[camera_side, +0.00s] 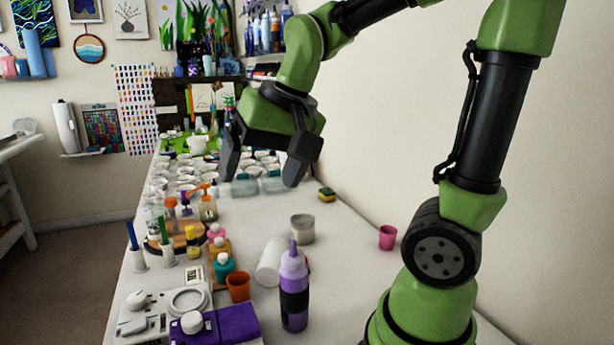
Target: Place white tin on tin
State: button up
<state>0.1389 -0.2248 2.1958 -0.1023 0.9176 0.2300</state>
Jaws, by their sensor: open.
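My gripper (263,170) is open and points down, high above the middle of the table, with nothing seen between its fingers. A short, round, grey-white tin (302,231) stands upright on the table, below and to the right of the gripper. A larger white cylinder (268,263) is nearer the camera and looks tilted or lying; a purple bottle partly hides it. I cannot tell for sure which of these two is the white tin. They are apart from the gripper and not stacked.
The purple bottle (294,290) stands at the front, with an orange cup (238,288) to its left. A pink cup (388,237) and a yellow sponge (327,194) are on the right. Small bottles crowd the left side.

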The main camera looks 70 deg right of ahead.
jog(key=s+a+r+n+t+y, duration=0.1)
jog(key=s+a+n, duration=0.3)
jog(key=s, duration=0.4)
jog(key=shift+a+r+t, duration=0.15)
jog(key=shift+r+t, duration=0.05)
jog(key=shift+t, duration=0.6)
jog(key=shift+s, duration=0.1)
jog(key=c, duration=0.4)
jog(key=shift+o, duration=0.2)
